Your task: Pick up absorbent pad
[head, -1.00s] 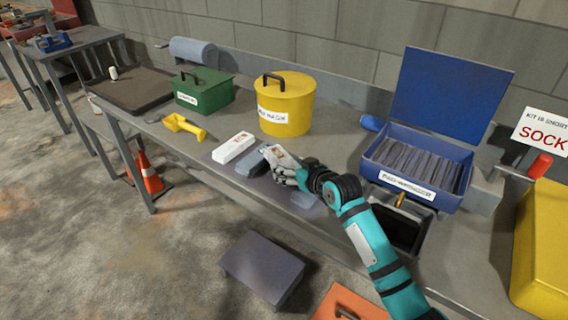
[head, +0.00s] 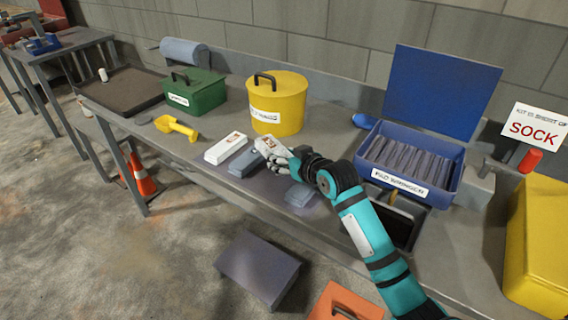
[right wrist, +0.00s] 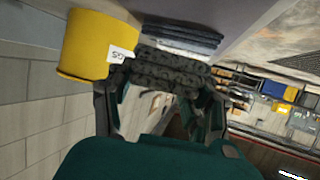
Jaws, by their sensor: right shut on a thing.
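My right gripper (head: 276,153) is shut on a small pad over the front of the bench. In the head view this absorbent pad (head: 267,145) shows a pale face with an orange-brown mark. In the right wrist view the fingers (right wrist: 160,88) close on its dark grey, textured side (right wrist: 172,72). It seems to be just above the bench; the exact gap is unclear. A blue-grey block (head: 245,163) and a white block (head: 226,148) lie to its left. My left gripper is not in view.
A yellow lidded bucket (head: 277,116) stands behind the gripper. A blue open box (head: 437,195) holds a row of grey pads at right. A green box (head: 207,96) and a yellow scoop (head: 174,127) are left. A dark bin (head: 405,220) sits below the blue box.

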